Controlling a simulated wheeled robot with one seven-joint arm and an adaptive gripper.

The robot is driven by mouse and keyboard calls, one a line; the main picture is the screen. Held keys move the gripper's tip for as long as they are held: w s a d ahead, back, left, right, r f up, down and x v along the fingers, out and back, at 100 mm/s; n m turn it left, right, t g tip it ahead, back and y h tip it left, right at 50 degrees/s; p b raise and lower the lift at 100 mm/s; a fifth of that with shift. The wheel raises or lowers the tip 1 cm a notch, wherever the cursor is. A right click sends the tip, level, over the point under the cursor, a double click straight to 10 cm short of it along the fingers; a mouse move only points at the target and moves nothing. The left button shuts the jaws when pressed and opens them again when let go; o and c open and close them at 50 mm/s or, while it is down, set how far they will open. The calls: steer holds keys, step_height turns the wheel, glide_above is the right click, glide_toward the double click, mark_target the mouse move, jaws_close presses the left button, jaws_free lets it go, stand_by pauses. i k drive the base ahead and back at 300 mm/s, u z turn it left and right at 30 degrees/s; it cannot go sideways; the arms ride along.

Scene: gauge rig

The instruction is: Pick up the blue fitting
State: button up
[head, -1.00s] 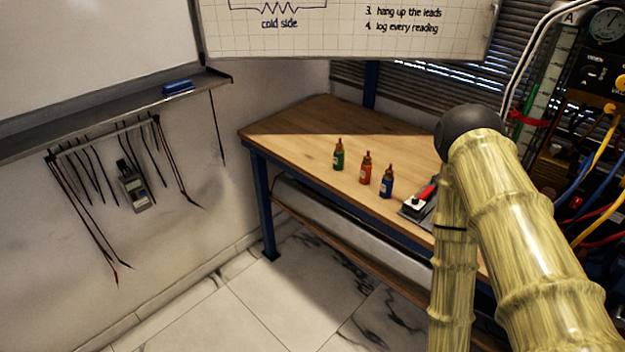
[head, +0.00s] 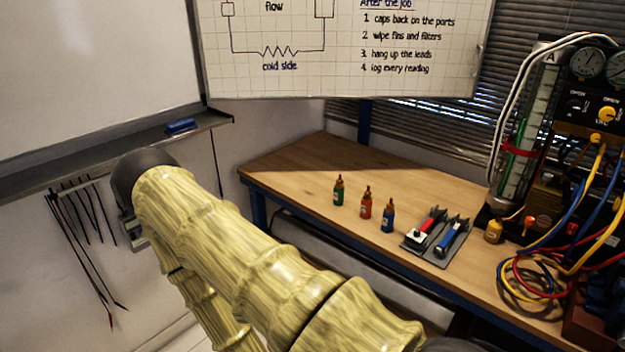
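The two are apart, and nothing covers the blue one. My gripper is not in view; only links of my arm show, across the lower left and well away from the mat.
Green (head: 339,191), red (head: 366,203) and blue (head: 387,216) bottles stand on the workbench (head: 290,170) left of the mat. A yellow bottle (head: 493,230), coiled hoses (head: 535,285) and the gauge rig (head: 590,110) stand to its right. The bench's back left is clear.

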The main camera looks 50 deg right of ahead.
mark_target(388, 214)
steer(key=u, duration=0.6)
steer(key=k, duration=1.95)
steer(key=z, duration=1.45)
steer(key=i, duration=0.5)
steer(key=u, duration=0.05)
